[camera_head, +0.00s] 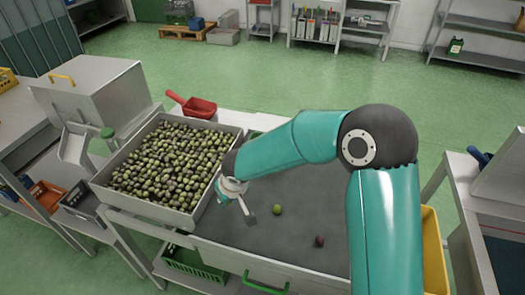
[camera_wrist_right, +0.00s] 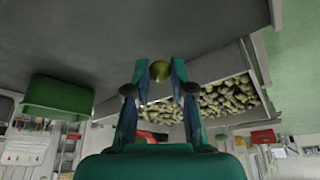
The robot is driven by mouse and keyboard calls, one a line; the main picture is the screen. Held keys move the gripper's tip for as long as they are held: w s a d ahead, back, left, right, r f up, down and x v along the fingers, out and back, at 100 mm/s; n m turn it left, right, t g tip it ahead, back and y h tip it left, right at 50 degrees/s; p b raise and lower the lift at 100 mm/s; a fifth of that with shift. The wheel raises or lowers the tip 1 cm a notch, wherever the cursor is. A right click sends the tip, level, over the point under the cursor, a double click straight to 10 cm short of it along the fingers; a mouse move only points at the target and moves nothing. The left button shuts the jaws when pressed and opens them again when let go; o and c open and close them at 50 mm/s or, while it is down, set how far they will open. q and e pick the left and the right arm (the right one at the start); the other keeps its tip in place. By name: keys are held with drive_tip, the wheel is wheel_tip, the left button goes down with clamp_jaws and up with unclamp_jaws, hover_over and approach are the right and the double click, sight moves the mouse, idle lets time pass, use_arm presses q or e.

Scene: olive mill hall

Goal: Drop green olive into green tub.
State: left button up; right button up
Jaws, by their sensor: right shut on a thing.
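My right gripper (camera_head: 246,209) is low over the dark grey work surface, right of the olive crate. In the wrist view it (camera_wrist_right: 159,72) is shut on a green olive (camera_wrist_right: 159,70), held between the fingertips. The head view does not clearly show this held olive. Another green olive (camera_head: 277,210) lies on the surface just right of the gripper. The green tub (camera_wrist_right: 57,106) shows at the left of the wrist view, apart from the gripper. In the head view only a sliver of green (camera_head: 255,134) shows behind my arm, perhaps the tub. My left gripper is not in view.
A dark reddish olive (camera_head: 319,241) lies on the surface. A grey crate (camera_head: 207,208) full of olives stands left of the gripper. A red scoop (camera_head: 197,107) lies behind the crate. A yellow tub (camera_head: 434,250) is at the right, partly hidden by my arm.

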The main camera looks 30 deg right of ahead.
drive_tip(key=shift+s+d, duration=0.2)
drive_tip(key=shift+d, duration=0.25)
drive_tip(key=w+d+r+m+g+h+p, duration=0.15)
drive_tip(key=w+d+r+m+p, duration=0.4)
drive_tip(key=d, duration=0.55)
drive_tip(key=w+d+r+m+h+p, duration=0.2)
drive_tip(key=w+d+r+m, duration=0.3)
drive_tip(key=w+d+r, duration=0.4)
wheel_tip(320, 180, down, 8)
drive_tip(key=s+d+b, duration=0.1)
drive_tip(key=b, duration=0.4)
drive_tip(key=shift+r, duration=0.2)
drive_tip(key=shift+s+d, duration=0.1)
drive_tip(key=o, duration=0.8)
